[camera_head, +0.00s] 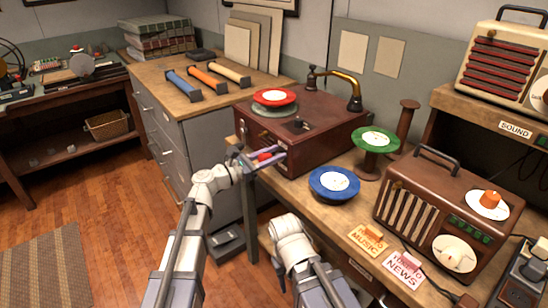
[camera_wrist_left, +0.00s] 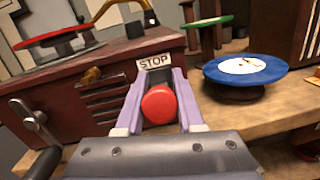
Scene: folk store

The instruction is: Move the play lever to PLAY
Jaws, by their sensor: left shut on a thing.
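The dark red record player box (camera_head: 318,135) stands on the wooden counter, with a red disc (camera_head: 274,97) and a curved brass arm (camera_head: 350,84) on top. My left gripper (camera_head: 264,157) is at its front face. In the left wrist view its two lavender fingers stand either side of the lever's round red knob (camera_wrist_left: 158,104), and it is shut on that knob. A STOP label (camera_wrist_left: 153,62) shows just above the knob. No PLAY label can be read. A metal crank (camera_wrist_left: 30,115) is on the front, left of the slots. My right arm shows low in the head view, but its gripper cannot be seen.
A blue disc (camera_head: 335,184) and a green disc (camera_head: 376,139) on stands are right of the player. A brown radio (camera_head: 425,205) and MUSIC (camera_head: 367,239) and NEWS (camera_head: 404,268) cards are further right. A grey cabinet (camera_head: 185,140) stands left; open floor lies further left.

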